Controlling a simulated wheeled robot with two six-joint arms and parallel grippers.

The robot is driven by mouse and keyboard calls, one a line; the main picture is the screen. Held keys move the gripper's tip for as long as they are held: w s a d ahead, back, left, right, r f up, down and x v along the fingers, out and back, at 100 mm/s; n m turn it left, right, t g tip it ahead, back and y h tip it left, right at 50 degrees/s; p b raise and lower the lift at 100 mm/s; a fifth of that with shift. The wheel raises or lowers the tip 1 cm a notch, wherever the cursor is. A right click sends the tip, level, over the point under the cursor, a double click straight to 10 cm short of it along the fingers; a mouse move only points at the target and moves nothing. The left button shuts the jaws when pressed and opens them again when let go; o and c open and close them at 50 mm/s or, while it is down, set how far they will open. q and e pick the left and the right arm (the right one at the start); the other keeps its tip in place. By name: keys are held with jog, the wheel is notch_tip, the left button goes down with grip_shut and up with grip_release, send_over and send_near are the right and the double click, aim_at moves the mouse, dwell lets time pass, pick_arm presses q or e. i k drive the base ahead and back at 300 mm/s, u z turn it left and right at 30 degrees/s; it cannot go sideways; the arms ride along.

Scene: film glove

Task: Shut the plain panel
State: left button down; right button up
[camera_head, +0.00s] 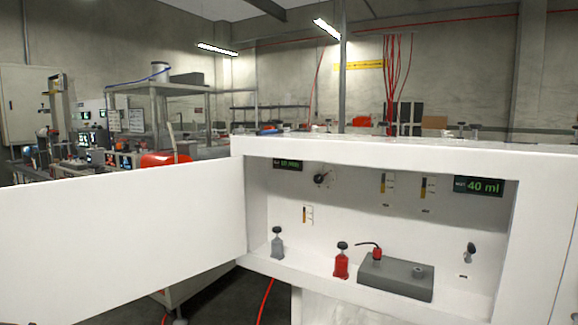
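The plain panel (115,232) is a flat white door with no markings. It stands wide open, swung out to the left from the left edge of a white cabinet (405,152). The cabinet's open front shows a lit recess with a dial, small gauges and a green display reading 40 ml. Neither of my grippers is in view. The panel's far left end runs out of the picture, so its free edge is hidden.
Inside the recess stand a grey bottle (277,243), a red bottle (341,261) and a grey block (396,278) with a red fitting. A red hose (265,300) hangs below the panel. Benches with equipment (105,140) stand behind at left.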

aim_at(73, 250)
jog(key=u, duration=2.45)
jog(key=i, duration=4.55)
jog(key=z, duration=4.45)
